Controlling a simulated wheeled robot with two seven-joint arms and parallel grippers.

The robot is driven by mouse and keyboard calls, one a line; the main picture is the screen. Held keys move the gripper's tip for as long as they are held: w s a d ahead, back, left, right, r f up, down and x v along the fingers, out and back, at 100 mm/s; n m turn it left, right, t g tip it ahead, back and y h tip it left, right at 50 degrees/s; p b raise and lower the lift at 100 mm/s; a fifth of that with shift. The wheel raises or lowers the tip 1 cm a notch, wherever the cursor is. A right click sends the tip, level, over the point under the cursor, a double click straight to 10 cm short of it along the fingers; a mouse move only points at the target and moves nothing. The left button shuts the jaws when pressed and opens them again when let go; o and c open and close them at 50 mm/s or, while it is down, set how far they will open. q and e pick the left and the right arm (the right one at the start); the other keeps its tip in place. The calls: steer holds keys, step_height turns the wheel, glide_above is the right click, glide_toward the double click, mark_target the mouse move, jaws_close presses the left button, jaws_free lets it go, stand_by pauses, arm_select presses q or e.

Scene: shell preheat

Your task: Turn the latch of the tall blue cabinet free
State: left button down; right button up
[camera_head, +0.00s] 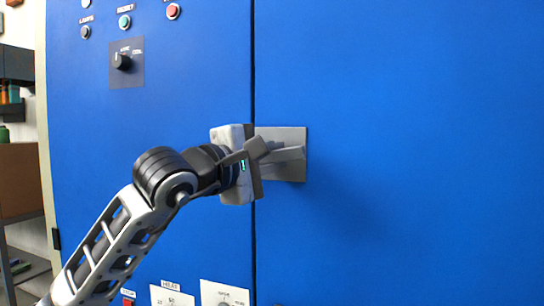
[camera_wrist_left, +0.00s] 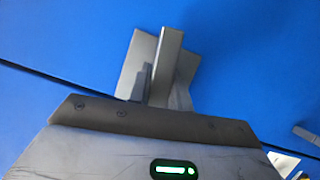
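The tall blue cabinet (camera_head: 400,220) fills most of the head view, its dark vertical door seam left of centre. A grey latch plate (camera_head: 294,173) sits just right of the seam, and the grey latch handle (camera_head: 287,154) points right, roughly level. My left gripper (camera_head: 262,150) is at the handle's left end and hides part of the latch. In the left wrist view the handle (camera_wrist_left: 167,65) stands out from the plate (camera_wrist_left: 188,72) just beyond my gripper's body. The fingertips are not clear enough to tell their opening or grip. My right gripper is not in view.
Buttons and a rotary switch (camera_head: 123,61) sit on the cabinet's upper left panel, with white labelled panels (camera_head: 224,294) low down. Shelving with a brown box (camera_head: 20,180) stands at the far left. The blue face right of the latch is clear.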

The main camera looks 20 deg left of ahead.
arm_select(q)
steer(key=shift+m+g+b, duration=0.3)
steer(key=shift+m+b, duration=0.1)
steer(key=shift+m, duration=0.5)
steer(key=c, duration=1.3)
jaws_free()
